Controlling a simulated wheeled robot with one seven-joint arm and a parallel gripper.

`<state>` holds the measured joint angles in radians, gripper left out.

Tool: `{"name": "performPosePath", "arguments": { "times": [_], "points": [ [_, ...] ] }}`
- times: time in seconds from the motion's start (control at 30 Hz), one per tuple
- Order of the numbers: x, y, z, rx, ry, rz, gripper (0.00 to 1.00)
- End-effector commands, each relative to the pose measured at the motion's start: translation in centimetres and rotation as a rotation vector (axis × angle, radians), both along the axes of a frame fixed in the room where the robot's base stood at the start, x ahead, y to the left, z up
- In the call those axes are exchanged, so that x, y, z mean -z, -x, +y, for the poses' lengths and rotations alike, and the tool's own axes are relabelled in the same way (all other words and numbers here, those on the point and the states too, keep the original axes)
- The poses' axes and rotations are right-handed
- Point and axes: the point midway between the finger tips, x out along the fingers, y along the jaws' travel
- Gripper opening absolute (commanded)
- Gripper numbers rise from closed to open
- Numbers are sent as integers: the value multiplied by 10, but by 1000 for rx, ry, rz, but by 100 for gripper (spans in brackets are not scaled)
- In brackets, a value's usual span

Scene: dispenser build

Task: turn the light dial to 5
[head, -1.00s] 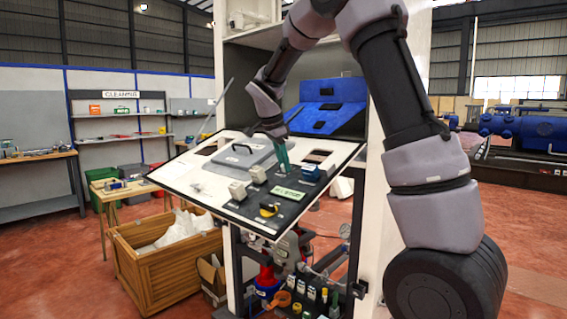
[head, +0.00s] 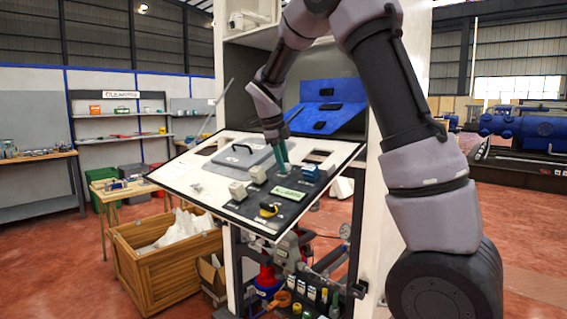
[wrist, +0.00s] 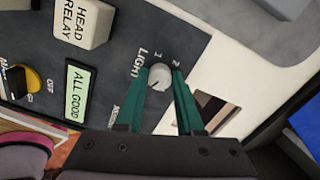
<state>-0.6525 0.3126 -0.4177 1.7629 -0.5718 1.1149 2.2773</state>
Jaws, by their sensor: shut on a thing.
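The light dial (wrist: 158,77) is a small pale round knob on the dark part of the sloped control panel. In the wrist view the word LIGHT and the numbers 1 and 2 show beside it; other marks are hidden or unreadable. My gripper (wrist: 161,82) has its two green fingers on either side of the dial, shut on it. In the head view my gripper (head: 281,158) reaches down to the panel, and its fingers hide the dial. I cannot read the dial's setting.
A white HEAD RELAY block (wrist: 84,22), a green ALL GOOD display (wrist: 77,92) and a yellow-and-black knob (wrist: 22,80) sit nearby on the panel. A grey cover with a handle (head: 240,157) is left of my gripper. A blue sloped unit (head: 325,110) stands behind.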

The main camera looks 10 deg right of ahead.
Motion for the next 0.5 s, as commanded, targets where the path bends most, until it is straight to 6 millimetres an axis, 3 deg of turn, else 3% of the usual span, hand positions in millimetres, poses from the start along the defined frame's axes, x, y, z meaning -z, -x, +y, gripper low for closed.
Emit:
{"name": "performPosePath", "arguments": {
  "times": [0.5],
  "points": [
    [-1, -1, 0, 82, -20, -29, 0]
  ]
}}
